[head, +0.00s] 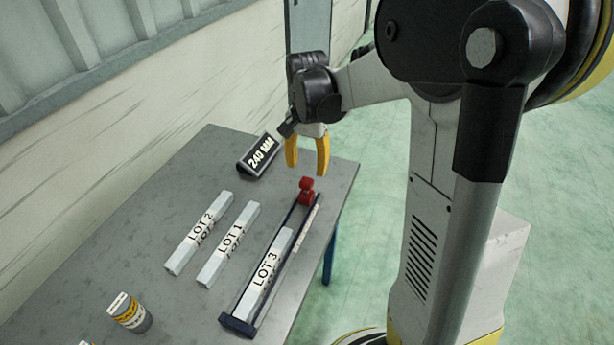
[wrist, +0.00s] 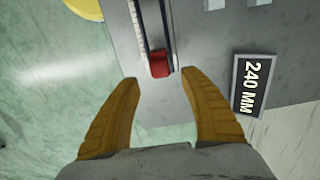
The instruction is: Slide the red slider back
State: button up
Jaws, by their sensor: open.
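The red slider (head: 306,190) sits at the far end of a dark-railed track (head: 238,324) on the grey table. In the wrist view the red slider (wrist: 160,65) lies between the rails, just beyond my fingertips and roughly centred between them. My gripper (head: 307,172) is open with yellow fingers pointing down, above the slider's end of the track. In the wrist view my gripper (wrist: 158,80) is open and empty. A pale bar marked LOT 3 (head: 268,270) lies in the track on the near side of the slider, apart from it.
Bars marked LOT 1 (head: 230,243) and LOT 2 (head: 198,240) lie left of the track. A 240 MM sign (head: 260,156) stands at the table's far side. A small labelled jar (head: 131,314) stands at the near left. The table (head: 178,190) is clear at the far left.

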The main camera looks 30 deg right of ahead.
notch_tip(320, 180, up, 6)
jog(key=shift+r, duration=0.25)
dwell(0.4)
